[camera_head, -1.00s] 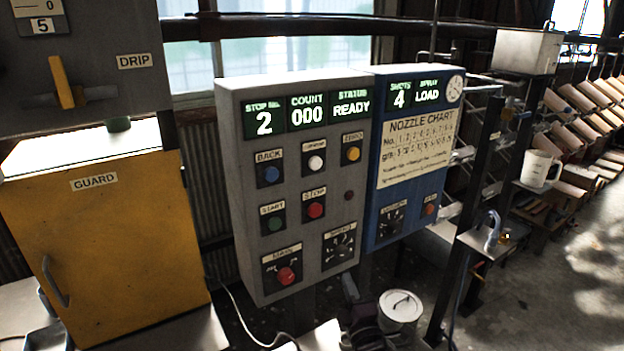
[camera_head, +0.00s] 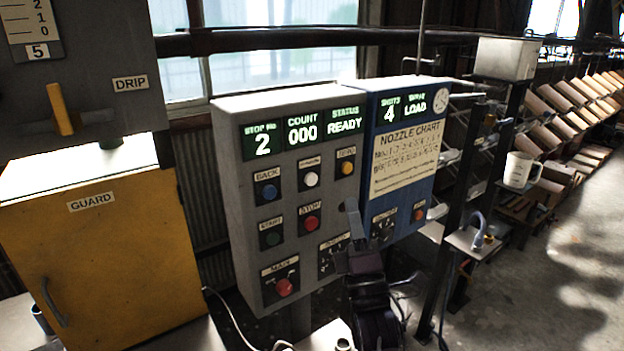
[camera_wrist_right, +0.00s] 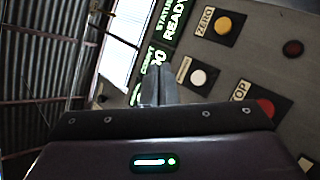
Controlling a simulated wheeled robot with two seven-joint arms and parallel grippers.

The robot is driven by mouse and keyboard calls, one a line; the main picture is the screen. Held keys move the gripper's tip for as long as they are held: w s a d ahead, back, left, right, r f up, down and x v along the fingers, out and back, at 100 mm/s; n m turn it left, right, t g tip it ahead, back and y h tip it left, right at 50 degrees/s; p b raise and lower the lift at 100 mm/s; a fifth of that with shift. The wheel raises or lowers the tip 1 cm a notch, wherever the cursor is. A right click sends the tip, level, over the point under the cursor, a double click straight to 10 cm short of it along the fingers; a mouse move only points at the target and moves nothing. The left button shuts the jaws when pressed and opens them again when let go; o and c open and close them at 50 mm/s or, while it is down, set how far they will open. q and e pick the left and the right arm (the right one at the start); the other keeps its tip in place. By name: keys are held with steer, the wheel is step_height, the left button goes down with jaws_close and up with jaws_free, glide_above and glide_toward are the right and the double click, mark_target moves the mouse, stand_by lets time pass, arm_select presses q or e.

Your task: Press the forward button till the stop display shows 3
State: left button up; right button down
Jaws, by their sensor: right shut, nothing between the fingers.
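The grey control panel (camera_head: 232,225) stands in the middle of the head view. Its stop display (camera_head: 262,142) reads 2, the count display (camera_head: 303,131) reads 000 and the status display reads READY. The white button (camera_head: 312,179), with a blurred label, sits between the blue BACK button (camera_head: 269,192) and the yellow ZERO button (camera_head: 347,168). My right gripper (camera_head: 352,215) is shut and empty, in front of the panel's lower right. In the right wrist view its shut fingers (camera_wrist_right: 158,88) point up, left of the white button (camera_wrist_right: 198,77). My left gripper is not in view.
A blue panel (camera_head: 385,215) with a nozzle chart adjoins on the right. Below the white button are a red STOP button (camera_head: 312,222) and a green START button (camera_head: 272,238). A yellow guard cabinet (camera_head: 105,260) stands left, and a white jug (camera_head: 518,170) right.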

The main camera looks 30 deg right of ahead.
mark_target(312, 180)
steer(key=shift+w, duration=0.1)
steer(key=shift+y, duration=0.3)
steer(key=shift+w+a+b, duration=0.2)
steer(key=shift+w+b, duration=0.2)
steer(key=shift+w, duration=1.8)
steer(key=shift+w+a+b, duration=0.15)
steer(key=shift+w+b, duration=0.2)
steer(key=shift+w, duration=1.8)
steer(key=shift+w, duration=0.15)
steer(key=shift+w, duration=0.25)
